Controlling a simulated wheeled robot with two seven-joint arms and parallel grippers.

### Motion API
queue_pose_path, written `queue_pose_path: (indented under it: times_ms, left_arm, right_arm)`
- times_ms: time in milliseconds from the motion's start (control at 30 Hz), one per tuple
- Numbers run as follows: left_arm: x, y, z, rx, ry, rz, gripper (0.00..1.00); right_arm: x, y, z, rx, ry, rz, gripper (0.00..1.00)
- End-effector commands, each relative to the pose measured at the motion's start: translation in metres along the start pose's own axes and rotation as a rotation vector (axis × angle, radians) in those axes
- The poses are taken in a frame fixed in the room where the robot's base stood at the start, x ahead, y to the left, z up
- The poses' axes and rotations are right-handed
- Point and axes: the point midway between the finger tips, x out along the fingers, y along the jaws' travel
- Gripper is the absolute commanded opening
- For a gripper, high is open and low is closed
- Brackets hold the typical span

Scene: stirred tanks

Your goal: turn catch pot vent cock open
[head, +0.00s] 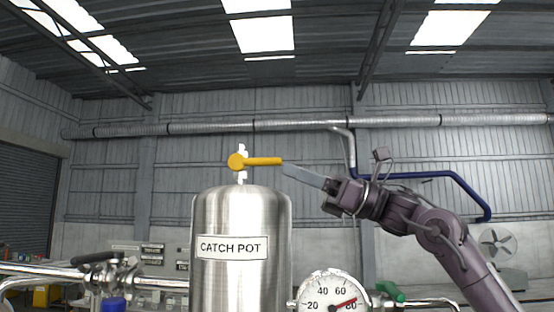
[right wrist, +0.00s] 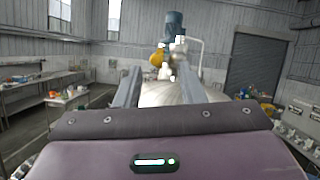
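The catch pot (head: 243,225) is a brushed steel vessel with a CATCH POT label, in the middle of the head view. Its vent cock has a yellow handle (head: 262,161) on top, lying level and pointing right. In the right wrist view the yellow handle (right wrist: 157,58) shows between and beyond the fingertips. My right gripper (head: 285,169) comes in from the right, its fingertips close to the handle's free end; contact cannot be told. In the right wrist view my right gripper (right wrist: 158,72) has its fingers apart with nothing between them. My left gripper is not in view.
A dial gauge (head: 331,291) and a green-handled valve (head: 390,291) stand right of the pot, below my right arm. Pipework with a black-handled valve (head: 97,258) is at the left.

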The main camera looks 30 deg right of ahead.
Motion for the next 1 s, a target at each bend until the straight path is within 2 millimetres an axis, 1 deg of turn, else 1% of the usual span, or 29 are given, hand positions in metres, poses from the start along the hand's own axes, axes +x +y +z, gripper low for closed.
queue_pose_path:
  times_ms: [33,100,200,300,433,633,667,900,933,1000]
  left_arm:
    - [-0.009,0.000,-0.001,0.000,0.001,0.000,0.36]
    - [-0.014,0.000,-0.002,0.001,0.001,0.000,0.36]
    - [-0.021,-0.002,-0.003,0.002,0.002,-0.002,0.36]
    - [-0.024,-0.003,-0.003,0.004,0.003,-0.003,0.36]
    - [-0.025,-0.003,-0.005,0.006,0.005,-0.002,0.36]
    - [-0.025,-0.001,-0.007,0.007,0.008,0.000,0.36]
    - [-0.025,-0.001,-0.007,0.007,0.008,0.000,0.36]
    - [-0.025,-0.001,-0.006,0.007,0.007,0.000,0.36]
    - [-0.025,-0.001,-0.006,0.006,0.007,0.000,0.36]
    - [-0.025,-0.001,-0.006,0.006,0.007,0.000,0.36]
  right_arm:
    - [0.012,0.000,0.004,0.001,0.002,0.004,0.36]
    - [0.023,0.000,0.003,0.001,0.002,0.004,0.36]
    - [0.036,0.000,0.004,0.000,0.000,0.003,0.36]
    - [0.045,0.000,0.002,0.000,0.001,0.000,0.36]
    - [0.049,0.000,0.001,0.000,0.000,0.000,0.36]
    - [0.049,0.000,0.000,-0.001,0.000,0.000,0.36]
    - [0.049,0.000,0.000,-0.001,0.000,0.000,0.35]
    - [0.049,0.000,0.000,-0.001,0.000,0.001,0.03]
    - [0.049,0.000,0.000,0.000,0.000,0.001,0.00]
    - [0.049,0.000,0.000,0.000,0.000,0.001,0.00]
